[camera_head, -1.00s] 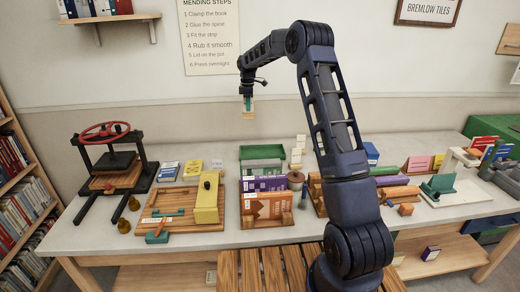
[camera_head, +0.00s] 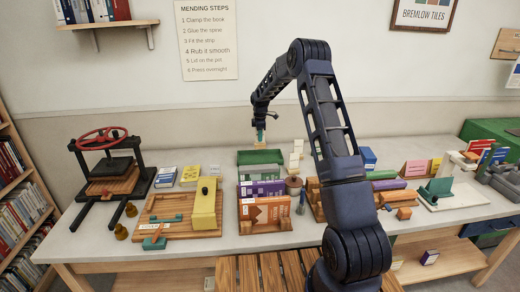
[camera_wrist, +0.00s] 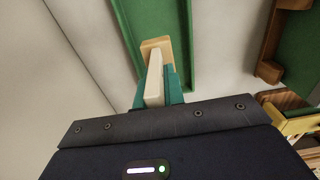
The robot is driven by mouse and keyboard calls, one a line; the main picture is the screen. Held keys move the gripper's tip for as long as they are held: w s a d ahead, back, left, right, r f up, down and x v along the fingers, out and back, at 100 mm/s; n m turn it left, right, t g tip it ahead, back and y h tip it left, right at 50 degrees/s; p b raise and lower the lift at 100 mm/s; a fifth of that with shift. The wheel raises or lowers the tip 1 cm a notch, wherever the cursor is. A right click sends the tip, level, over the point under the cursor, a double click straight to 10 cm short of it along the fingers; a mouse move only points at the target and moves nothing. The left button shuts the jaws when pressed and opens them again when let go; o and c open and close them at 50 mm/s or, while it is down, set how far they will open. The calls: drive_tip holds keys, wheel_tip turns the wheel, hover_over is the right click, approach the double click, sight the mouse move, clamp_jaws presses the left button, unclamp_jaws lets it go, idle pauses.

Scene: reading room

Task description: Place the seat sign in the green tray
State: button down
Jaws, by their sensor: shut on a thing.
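My gripper (camera_head: 260,136) is above the green tray (camera_head: 262,157), near the wall side of the table. It is shut on the seat sign (camera_head: 260,146), a small piece with a pale wooden foot and a cream plate. In the wrist view the seat sign (camera_wrist: 155,60) sits between the teal fingers (camera_wrist: 168,92), its wooden foot pointing away from my wrist.
A wooden board with a yellow box (camera_head: 205,205) lies to the left.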

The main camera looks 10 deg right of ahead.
sight(260, 148)
drive_tip(key=shift+f, duration=3.65)
drive_tip(key=c, duration=1.5)
unclamp_jaws()
drive_tip(key=shift+f, duration=0.1)
